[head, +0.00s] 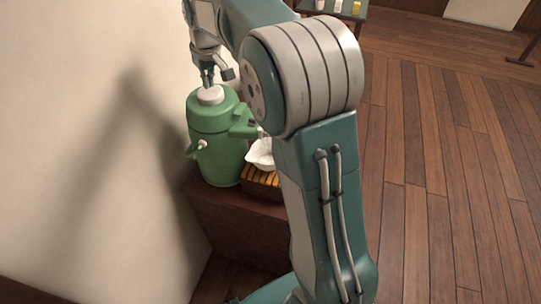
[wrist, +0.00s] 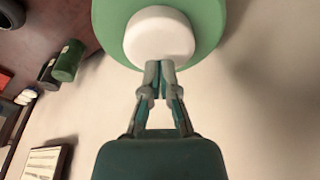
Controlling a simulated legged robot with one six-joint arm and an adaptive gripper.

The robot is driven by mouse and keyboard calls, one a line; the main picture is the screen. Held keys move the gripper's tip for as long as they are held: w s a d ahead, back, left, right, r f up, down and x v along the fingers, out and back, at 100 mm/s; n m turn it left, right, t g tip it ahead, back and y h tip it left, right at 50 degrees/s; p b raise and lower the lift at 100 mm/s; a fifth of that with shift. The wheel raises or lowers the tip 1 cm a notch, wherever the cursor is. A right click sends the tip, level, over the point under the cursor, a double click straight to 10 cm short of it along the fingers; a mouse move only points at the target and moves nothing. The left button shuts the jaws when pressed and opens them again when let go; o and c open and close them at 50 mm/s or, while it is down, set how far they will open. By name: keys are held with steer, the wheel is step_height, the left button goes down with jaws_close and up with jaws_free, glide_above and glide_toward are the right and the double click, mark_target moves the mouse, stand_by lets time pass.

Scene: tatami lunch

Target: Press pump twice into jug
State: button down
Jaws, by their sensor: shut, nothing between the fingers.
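A green pump pot (head: 215,150) stands upright on a dark wooden cabinet, close to the wall. Its round white pump button (head: 211,95) is on top, and a green spout juts out to the right. A white jug (head: 261,153) sits below the spout, partly hidden by my arm. My gripper (head: 208,80) points down over the button, its fingers shut and empty. In the wrist view the fingertips (wrist: 159,66) overlap the near edge of the white button (wrist: 160,35). I cannot tell whether they touch it.
The jug rests on a slatted wooden stand (head: 262,180) on the cabinet (head: 240,215). The wall is close on the left. A small table (head: 345,14) with cups stands far back. Wooden floor lies open at right. A green cylinder (wrist: 69,60) shows in the wrist view.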

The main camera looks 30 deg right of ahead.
mark_target(210, 91)
steer(key=shift+f, duration=1.6)
steer(key=shift+r, duration=2.2)
steer(key=shift+r, duration=0.1)
step_height(210, 91, up, 6)
steer(key=shift+f, duration=0.1)
steer(key=shift+s, duration=0.1)
